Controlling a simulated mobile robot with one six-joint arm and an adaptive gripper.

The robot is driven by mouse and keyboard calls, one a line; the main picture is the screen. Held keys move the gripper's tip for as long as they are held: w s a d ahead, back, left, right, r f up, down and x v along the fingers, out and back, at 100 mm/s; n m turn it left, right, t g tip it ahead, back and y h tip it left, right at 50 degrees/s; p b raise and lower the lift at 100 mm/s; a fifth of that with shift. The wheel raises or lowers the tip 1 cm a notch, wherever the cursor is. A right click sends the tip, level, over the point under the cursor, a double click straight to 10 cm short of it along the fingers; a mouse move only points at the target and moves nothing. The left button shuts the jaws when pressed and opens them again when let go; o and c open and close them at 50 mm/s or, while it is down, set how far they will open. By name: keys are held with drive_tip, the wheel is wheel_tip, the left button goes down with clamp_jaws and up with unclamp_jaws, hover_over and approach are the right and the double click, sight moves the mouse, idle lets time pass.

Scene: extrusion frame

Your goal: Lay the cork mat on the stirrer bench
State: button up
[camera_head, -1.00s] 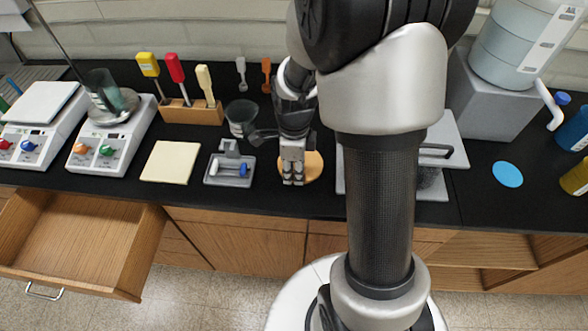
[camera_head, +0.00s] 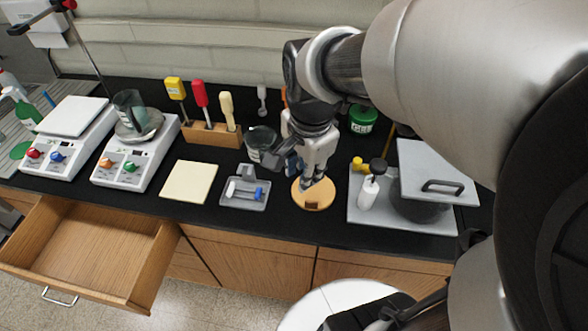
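The cork mat (camera_head: 313,196), a round tan disc with a small brown block at its front edge, is on the black bench top right of the grey tray. My gripper (camera_head: 309,184) points down over the mat's rear part and hides some of it. I cannot tell whether its fingers touch the mat or how far apart they are. Two white stirrer units stand on the bench at the left: one with a bare plate (camera_head: 72,113), one (camera_head: 140,165) with a beaker in a dish on it. I cannot tell which spot is called the stirrer bench.
A grey tray (camera_head: 230,203) with small items, a cream pad (camera_head: 189,181) and a glass beaker (camera_head: 260,138) lie left of the mat. A wooden holder (camera_head: 211,134) bears coloured-handled tools. A white bottle (camera_head: 368,192) and dark pot (camera_head: 418,207) are at right. A drawer (camera_head: 80,240) stands open.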

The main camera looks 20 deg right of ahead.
drive_tip(key=s+a+r+n+t, duration=0.1)
drive_tip(key=s+a+r+n, duration=0.1)
drive_tip(key=s+n, duration=0.3)
drive_tip(key=s+a+r+n+t, duration=0.1)
drive_tip(key=s+n, duration=0.4)
drive_tip(key=n, duration=0.5)
wheel_tip(320, 180, up, 2)
drive_tip(key=shift+s+a+r+n+t, duration=0.1)
drive_tip(key=shift+s+a+n+t, duration=0.25)
drive_tip(key=shift+a, duration=0.45)
wheel_tip(320, 180, down, 3)
drive_tip(key=b, duration=0.3)
